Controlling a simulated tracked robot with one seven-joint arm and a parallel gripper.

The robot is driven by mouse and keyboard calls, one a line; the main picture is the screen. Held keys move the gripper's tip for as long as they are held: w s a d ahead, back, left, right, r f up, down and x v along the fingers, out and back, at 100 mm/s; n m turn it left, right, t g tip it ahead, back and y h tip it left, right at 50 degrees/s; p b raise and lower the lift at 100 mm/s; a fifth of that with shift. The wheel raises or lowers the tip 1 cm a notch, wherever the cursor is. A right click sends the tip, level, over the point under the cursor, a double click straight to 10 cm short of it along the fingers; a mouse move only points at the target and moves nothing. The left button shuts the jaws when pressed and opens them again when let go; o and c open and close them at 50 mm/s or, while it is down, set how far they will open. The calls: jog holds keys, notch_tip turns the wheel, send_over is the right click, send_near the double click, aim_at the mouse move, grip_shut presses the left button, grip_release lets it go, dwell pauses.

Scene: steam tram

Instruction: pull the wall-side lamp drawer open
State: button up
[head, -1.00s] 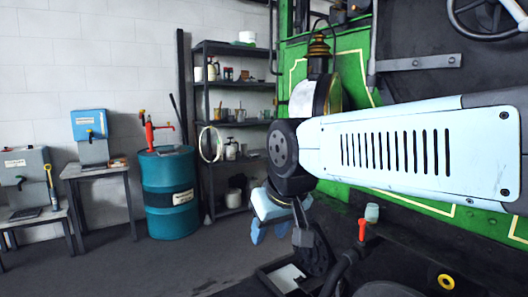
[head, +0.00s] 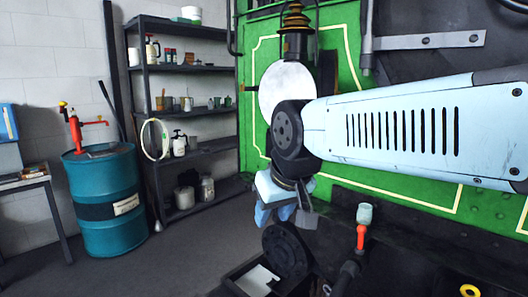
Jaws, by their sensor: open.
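I cannot make out any lamp drawer in the head view; no drawer front or handle shows clearly. A dark open-topped box (head: 232,284) with something pale inside is low at the bottom, partly cut off and partly behind my arm. I cannot tell whether it is a drawer. A brass-topped lamp (head: 296,22) stands against the green panel. My gripper (head: 274,213), with light-blue fingers, hangs pointing down below the arm, open, above and behind the dark box. It is apart from anything I can see, and nothing shows between its fingers.
A dark shelf rack (head: 146,110) with jugs and cans stands by the white wall. A teal drum (head: 104,208) with a red pump is to its left, next to a grey table (head: 40,182). The green panel (head: 345,35) rises behind my arm. The floor between drum and box is clear.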

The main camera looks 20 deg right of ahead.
jog(key=shift+a, duration=0.15)
jog(key=shift+o, duration=0.7)
jog(key=shift+f, duration=0.1)
jog(key=w+d+n+g+h, duration=0.2)
jog(key=w+d+n+h, duration=0.35)
jog(key=w, duration=0.35)
jog(key=w+d+n+g+h, duration=0.2)
jog(key=w+d+n+h, duration=0.4)
jog(key=w, duration=0.3)
jog(key=w+f+n+t+h, duration=0.1)
jog(key=w+n+t+h, duration=0.3)
jog(key=w, duration=0.7)
jog(key=w+f+n+t+h, duration=0.1)
jog(key=w+f+n, duration=0.1)
jog(key=w+n, duration=0.7)
jog(key=w+d+m, duration=0.2)
jog(key=w+d, duration=0.5)
jog(key=d, duration=0.5)
jog(key=shift+d+r, duration=0.2)
jog(key=shift+d, duration=0.15)
